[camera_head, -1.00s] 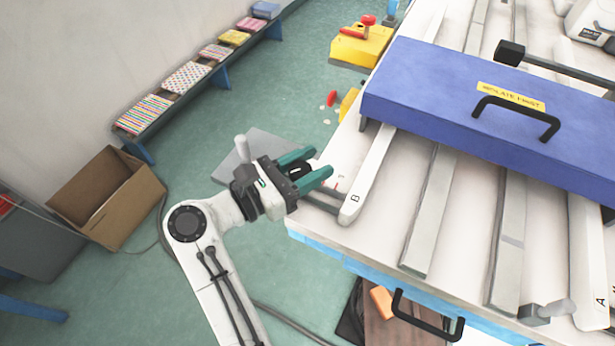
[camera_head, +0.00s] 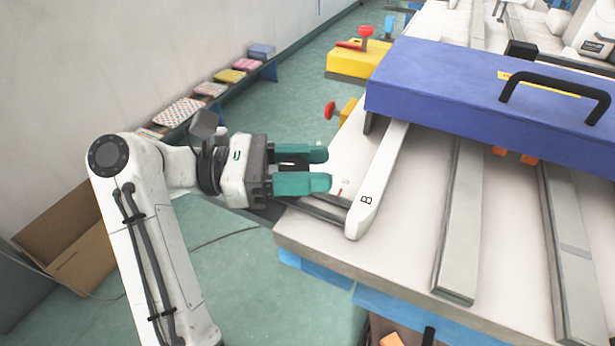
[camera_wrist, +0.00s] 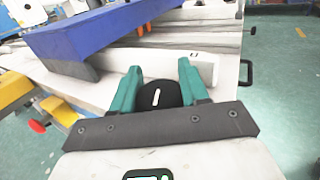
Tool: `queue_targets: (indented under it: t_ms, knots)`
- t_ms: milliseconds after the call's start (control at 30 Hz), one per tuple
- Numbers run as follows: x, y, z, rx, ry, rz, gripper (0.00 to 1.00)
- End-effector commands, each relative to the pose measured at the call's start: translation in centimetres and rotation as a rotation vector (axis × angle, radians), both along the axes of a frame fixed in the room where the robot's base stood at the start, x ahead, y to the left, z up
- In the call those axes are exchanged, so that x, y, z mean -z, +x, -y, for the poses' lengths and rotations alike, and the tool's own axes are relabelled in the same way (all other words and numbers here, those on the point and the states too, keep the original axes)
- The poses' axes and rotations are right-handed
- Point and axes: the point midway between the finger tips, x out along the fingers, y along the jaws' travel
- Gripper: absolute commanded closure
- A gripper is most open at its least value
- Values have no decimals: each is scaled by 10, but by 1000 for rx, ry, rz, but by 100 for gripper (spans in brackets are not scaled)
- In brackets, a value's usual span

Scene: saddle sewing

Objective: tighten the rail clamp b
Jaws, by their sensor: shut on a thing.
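The white rail marked B (camera_head: 370,180) lies on the pale table, its rounded near end close to the table's left corner. It also shows in the wrist view (camera_wrist: 185,64), just beyond my fingertips. My gripper (camera_head: 316,168) is at the table's left edge, left of rail B, fingers pointing right. In the wrist view my gripper (camera_wrist: 158,80) has its green fingers on either side of a round black knob (camera_wrist: 160,93) with a white line on top, and is shut on it. The knob seems to be clamp B's. The clamp's lower parts are hidden.
A blue cover (camera_head: 450,100) with a black handle bridges the rails beyond. Grey bars (camera_head: 460,225) lie to the right. A yellow block with a red knob (camera_head: 358,58) stands behind. A cardboard box (camera_head: 60,240) is on the floor at left. Green floor (camera_head: 240,270) is open below the table corner.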

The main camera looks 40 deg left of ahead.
Motion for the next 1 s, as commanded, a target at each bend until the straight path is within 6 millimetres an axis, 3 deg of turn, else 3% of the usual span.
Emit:
queue_targets:
  t_ms: [500,533,767,1000]
  knots:
    - [-8,2,1,17,2,13,86]
    - [-8,2,1,17,2,13,54]
    - [-5,1,1,17,1,9,32]
    - [-3,1,0,17,0,5,30]
